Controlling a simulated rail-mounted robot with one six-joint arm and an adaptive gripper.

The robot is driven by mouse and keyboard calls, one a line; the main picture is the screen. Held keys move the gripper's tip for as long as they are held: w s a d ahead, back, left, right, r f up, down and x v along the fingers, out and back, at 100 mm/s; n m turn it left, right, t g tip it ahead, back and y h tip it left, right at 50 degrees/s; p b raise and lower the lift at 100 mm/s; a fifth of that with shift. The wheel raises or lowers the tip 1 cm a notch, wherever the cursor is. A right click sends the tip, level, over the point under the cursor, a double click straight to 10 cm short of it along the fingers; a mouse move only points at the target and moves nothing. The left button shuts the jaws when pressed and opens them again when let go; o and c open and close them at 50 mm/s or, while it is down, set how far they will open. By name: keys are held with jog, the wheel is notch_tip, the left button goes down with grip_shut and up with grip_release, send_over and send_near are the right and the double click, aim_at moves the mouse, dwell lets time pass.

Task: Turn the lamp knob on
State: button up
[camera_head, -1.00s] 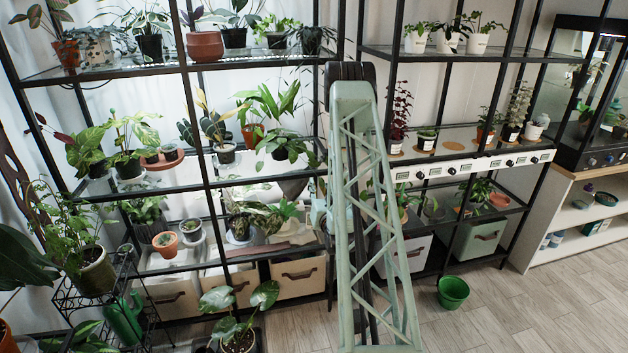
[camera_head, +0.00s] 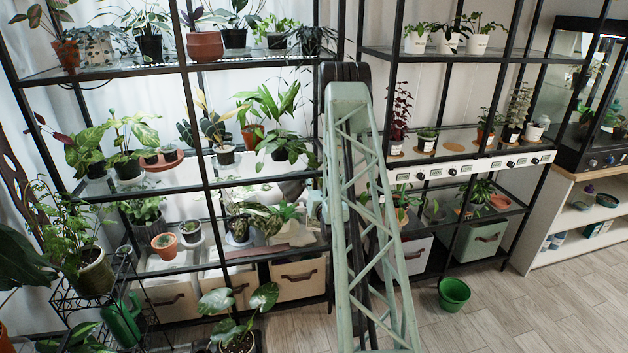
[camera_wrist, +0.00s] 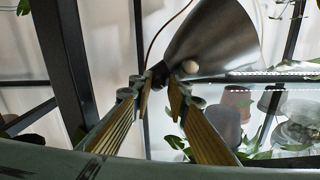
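The lamp shade (camera_wrist: 212,38) is a dark grey metal cone at the upper right of the wrist view. A small round pale knob (camera_wrist: 190,66) shows against it near its narrow lower end. My gripper (camera_wrist: 161,88) has its two padded fingers apart with nothing between them. The knob appears just beyond and slightly right of the right fingertip; I cannot tell whether they touch. In the head view the lamp shade (camera_head: 292,189) is a small grey shape under the left rack's middle shelf. My arm hides the fingers and knob there.
A black rack post (camera_wrist: 68,60) stands close on the left in the wrist view. Pots (camera_wrist: 228,118) and leaves lie below the lamp. In the head view, potted plants crowd the left rack's shelves (camera_head: 150,187). A green bucket (camera_head: 454,293) stands on open floor at right.

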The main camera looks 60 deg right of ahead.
grip_shut()
jog(key=shift+m, duration=0.4)
jog(key=shift+m+y, duration=0.3)
jog(key=shift+m, duration=8.1)
jog(key=shift+o, duration=0.3)
grip_release()
